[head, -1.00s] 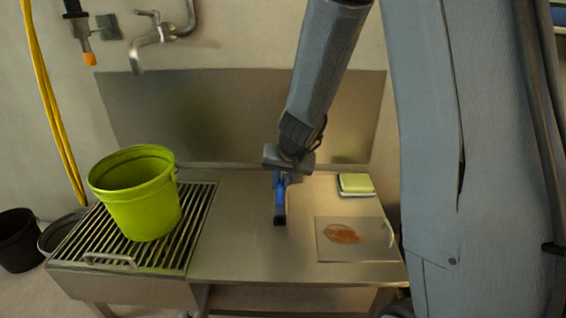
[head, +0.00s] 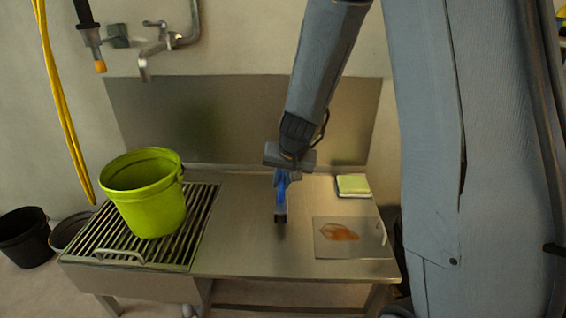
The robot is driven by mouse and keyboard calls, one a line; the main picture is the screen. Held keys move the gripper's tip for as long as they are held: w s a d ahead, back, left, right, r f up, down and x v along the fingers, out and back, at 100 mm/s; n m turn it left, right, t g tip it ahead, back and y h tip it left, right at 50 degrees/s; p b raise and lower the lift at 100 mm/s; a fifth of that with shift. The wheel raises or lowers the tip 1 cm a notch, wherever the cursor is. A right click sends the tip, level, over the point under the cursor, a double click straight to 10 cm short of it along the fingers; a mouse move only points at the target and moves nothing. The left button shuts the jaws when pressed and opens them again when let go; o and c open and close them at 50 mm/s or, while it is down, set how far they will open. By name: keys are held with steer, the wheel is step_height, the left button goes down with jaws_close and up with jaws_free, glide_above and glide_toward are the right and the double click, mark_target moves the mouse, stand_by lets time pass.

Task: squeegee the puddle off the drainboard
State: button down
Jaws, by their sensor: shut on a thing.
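My gripper (head: 283,178) is shut on the blue squeegee (head: 281,195), which hangs down with its dark lower end at or just above the steel drainboard (head: 240,235). The frame does not settle whether it touches. An orange-brown puddle (head: 340,232) lies on a thin square plate or panel (head: 330,250) at the right of the drainboard. The squeegee is to the left of the puddle, apart from it. The fingertips are small and partly hidden by the wrist.
A green bucket (head: 150,205) stands on the slatted grate (head: 110,235) at the left. A yellow-green sponge (head: 352,183) lies behind the puddle. A steel backsplash (head: 220,120) and a faucet (head: 150,60) are at the back. A black bucket (head: 25,235) is on the floor.

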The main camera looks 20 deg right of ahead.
steer(key=shift+r+p, duration=2.45)
